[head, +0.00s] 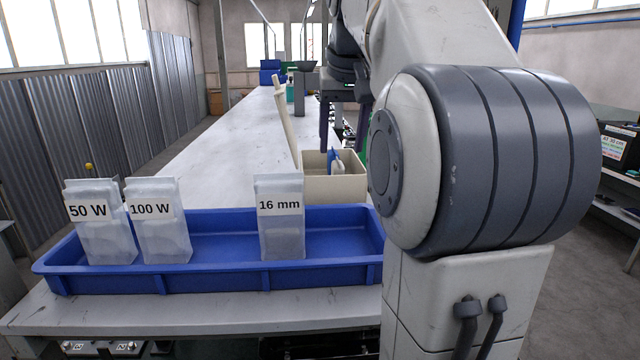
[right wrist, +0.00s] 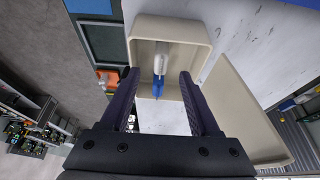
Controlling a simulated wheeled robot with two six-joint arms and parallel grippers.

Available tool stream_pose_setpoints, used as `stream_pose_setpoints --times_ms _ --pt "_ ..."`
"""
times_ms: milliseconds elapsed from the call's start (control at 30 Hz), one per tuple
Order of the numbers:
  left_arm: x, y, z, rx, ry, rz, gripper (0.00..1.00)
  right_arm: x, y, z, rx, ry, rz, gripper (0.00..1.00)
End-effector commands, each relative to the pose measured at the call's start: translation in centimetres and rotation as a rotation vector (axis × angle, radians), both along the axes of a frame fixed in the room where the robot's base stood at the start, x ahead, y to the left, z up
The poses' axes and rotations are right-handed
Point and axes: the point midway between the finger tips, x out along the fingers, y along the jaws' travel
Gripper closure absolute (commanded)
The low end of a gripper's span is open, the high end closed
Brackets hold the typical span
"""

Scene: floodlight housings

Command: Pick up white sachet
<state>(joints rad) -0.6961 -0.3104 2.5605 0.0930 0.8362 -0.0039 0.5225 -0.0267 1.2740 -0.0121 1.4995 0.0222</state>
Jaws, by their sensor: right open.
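Three white sachets stand upright in a blue tray (head: 210,282). They are the 50 W sachet (head: 104,240), the 100 W sachet (head: 160,238) and the 16 mm sachet (head: 281,232). My right gripper (head: 343,132) is away from them, further back over a beige bin (head: 322,187). In the right wrist view it is open (right wrist: 158,82), its fingers pointing toward the bin (right wrist: 205,33). A blue-and-white item (right wrist: 161,60) lies between the fingers in that view, and I see no contact with it. Its blue part shows in the head view (head: 332,160). My left gripper is out of view.
A long pale worktop (head: 215,150) runs to the back and is largely clear on the left. A beige panel (head: 286,118) stands upright beside the bin. Blue containers (head: 270,73) and a bottle (head: 291,90) are at the far end. My right arm blocks the right side.

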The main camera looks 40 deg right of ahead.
Motion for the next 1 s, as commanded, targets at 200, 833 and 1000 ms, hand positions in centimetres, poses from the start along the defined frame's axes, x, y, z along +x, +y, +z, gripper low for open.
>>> stream_pose_setpoints --times_ms 200,833,1000 --pt "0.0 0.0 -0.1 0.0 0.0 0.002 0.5 0.8 -0.5 -2.5 0.003 0.002 -0.001 0.38" --pt "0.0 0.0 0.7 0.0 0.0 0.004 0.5 2.6 -1.4 -7.5 0.003 0.0 -0.004 0.38" --pt "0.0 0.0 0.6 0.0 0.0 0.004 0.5 2.6 -1.4 -7.5 0.003 0.0 -0.004 0.68"
